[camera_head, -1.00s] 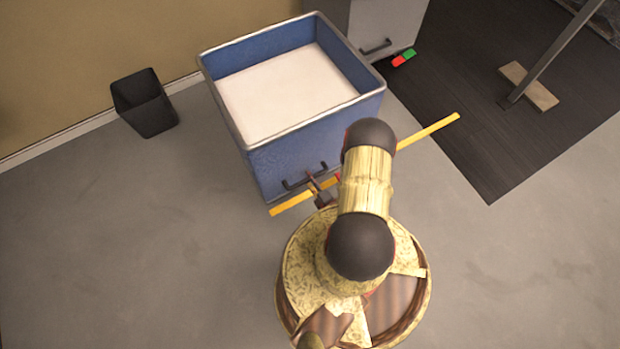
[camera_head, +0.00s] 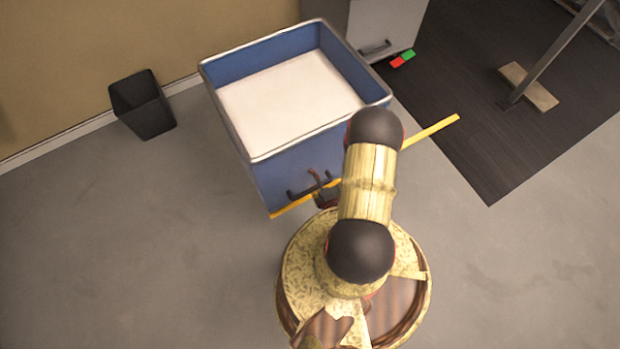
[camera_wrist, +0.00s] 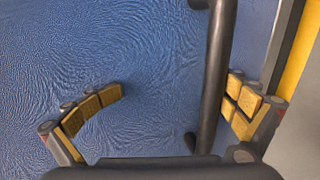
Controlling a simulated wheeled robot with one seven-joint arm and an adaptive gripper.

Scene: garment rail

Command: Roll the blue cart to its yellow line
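The blue cart (camera_head: 290,165), an open box with a white inside and grey rim, stands left of centre in the head view. The lower edge of its front wall reaches the yellow line (camera_head: 432,129) on the floor. My arm hides the middle of the line. The dark bar handle (camera_head: 305,190) is on the cart's front. My gripper (camera_head: 322,183) is at the handle, partly hidden by my arm. In the wrist view, its fingers (camera_wrist: 180,98) are spread apart with the handle bar (camera_wrist: 217,75) between them, closer to the right finger. The blue wall fills the background.
A black bin (camera_head: 144,104) stands by the wall, left of the cart. A grey cabinet (camera_head: 382,25) is close behind the cart's right side. A dark mat (camera_head: 490,90) with a post on a wooden foot (camera_head: 528,86) lies right. Floor at left is clear.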

